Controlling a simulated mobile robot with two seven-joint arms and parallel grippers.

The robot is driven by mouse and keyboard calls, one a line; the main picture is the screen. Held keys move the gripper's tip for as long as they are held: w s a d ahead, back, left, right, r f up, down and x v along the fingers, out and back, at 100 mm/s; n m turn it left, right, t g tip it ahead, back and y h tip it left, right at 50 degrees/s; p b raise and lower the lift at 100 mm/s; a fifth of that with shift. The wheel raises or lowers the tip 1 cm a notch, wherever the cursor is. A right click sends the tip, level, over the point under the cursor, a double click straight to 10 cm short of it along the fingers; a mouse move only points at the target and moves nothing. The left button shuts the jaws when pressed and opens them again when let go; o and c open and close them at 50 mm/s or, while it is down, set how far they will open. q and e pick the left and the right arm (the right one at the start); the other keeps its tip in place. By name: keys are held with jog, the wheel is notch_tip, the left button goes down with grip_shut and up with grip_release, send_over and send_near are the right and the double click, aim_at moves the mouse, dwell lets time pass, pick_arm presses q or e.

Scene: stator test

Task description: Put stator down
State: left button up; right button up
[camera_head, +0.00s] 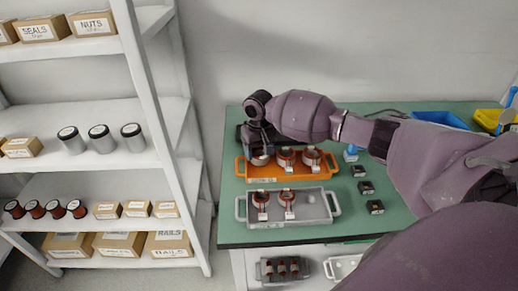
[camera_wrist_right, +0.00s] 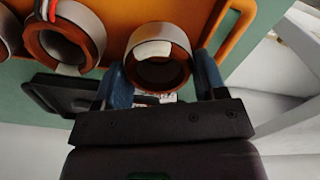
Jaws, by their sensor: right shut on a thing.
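My right gripper (camera_wrist_right: 160,88) is shut on a stator (camera_wrist_right: 158,50), a grey ring with a copper-coloured inside. In the head view this stator (camera_head: 260,158) is at the left end of the orange tray (camera_head: 278,180), partly hidden by my right gripper (camera_head: 258,145). Whether it touches the tray floor I cannot tell. Two more stators, one in the middle (camera_head: 286,158) and one to its right (camera_head: 311,157), stand in the orange tray. Two stators (camera_head: 262,203) (camera_head: 288,203) stand in the grey tray (camera_head: 318,205) in front. My left gripper is not in view.
The green table (camera_head: 230,232) also bears several small black blocks (camera_head: 366,187), a blue bin (camera_head: 440,118) and a yellow bin (camera_head: 492,117). A dark tray (camera_wrist_right: 62,92) lies behind the orange one. A white shelf (camera_head: 150,90) with boxes and cans stands at left.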

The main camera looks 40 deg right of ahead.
jog(key=shift+f, duration=0.2)
jog(key=o, duration=1.2)
jog(key=shift+c, duration=0.2)
jog(key=shift+r, duration=0.55)
notch_tip(320, 180, up, 5)
jog(key=shift+f+p, duration=0.1)
jog(key=shift+p, duration=0.3)
notch_tip(320, 180, up, 7)
jog(key=p, duration=0.1)
